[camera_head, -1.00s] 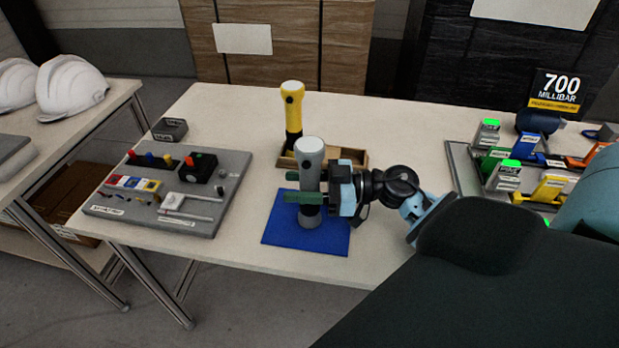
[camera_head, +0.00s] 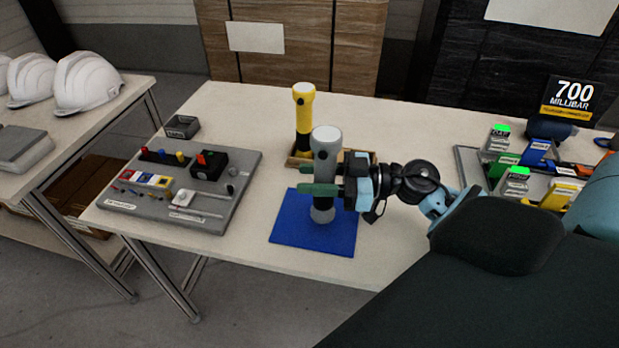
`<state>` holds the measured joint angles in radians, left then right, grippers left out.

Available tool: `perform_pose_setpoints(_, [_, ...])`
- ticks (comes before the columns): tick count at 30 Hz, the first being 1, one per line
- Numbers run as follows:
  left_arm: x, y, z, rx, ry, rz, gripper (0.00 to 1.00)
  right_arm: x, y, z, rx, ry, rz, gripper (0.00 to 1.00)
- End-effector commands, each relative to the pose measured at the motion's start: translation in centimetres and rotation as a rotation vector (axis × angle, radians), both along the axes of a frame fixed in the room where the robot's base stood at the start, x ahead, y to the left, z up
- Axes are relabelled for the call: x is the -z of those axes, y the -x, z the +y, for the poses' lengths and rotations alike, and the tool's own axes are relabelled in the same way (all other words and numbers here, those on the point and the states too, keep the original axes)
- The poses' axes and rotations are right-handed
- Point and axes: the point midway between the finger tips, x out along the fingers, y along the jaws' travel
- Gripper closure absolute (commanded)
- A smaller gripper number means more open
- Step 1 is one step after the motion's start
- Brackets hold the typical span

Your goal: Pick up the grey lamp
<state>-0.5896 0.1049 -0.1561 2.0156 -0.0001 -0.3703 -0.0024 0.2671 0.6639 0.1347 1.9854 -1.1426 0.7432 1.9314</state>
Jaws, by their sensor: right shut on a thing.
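The grey lamp (camera_head: 326,143) is upright over the blue mat (camera_head: 305,240), with a wide rounded head and a lower end that shows below the fingers. My right gripper (camera_head: 321,181) comes in from the right and is shut on the lamp's middle, with its green fingers across the body. The lower end (camera_head: 322,215) appears slightly above the mat, though the gap is hard to judge. The fingers hide part of the lamp's shaft. My left gripper is not in view.
A yellow lamp (camera_head: 303,107) stands behind in a wooden tray (camera_head: 298,163). A grey tool board (camera_head: 228,207) lies to the left. A rack of coloured parts (camera_head: 470,163) and a black sign (camera_head: 572,98) are at the right. White helmets (camera_head: 88,82) sit on another table.

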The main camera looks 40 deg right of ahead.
Motion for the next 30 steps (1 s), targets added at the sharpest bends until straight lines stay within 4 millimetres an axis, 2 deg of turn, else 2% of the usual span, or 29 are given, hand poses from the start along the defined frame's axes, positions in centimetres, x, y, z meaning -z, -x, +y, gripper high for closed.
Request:
perform_pose_setpoints(12, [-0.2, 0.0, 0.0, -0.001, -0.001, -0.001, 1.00, -0.6, 7.8, -0.2, -0.001, 0.000, 0.004, 0.97])
perform_pose_setpoints(18, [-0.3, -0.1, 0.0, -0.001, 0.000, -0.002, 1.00, -1.0, 11.0, -0.3, 0.000, -0.001, 0.002, 0.97])
perform_pose_setpoints(24, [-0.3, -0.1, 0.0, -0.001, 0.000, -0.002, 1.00, -1.2, 13.1, -0.4, 0.001, -0.002, 0.001, 0.97])
perform_pose_setpoints(30, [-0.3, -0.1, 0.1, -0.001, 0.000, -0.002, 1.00, -1.3, 14.2, -0.4, 0.000, 0.001, -0.001, 0.97])
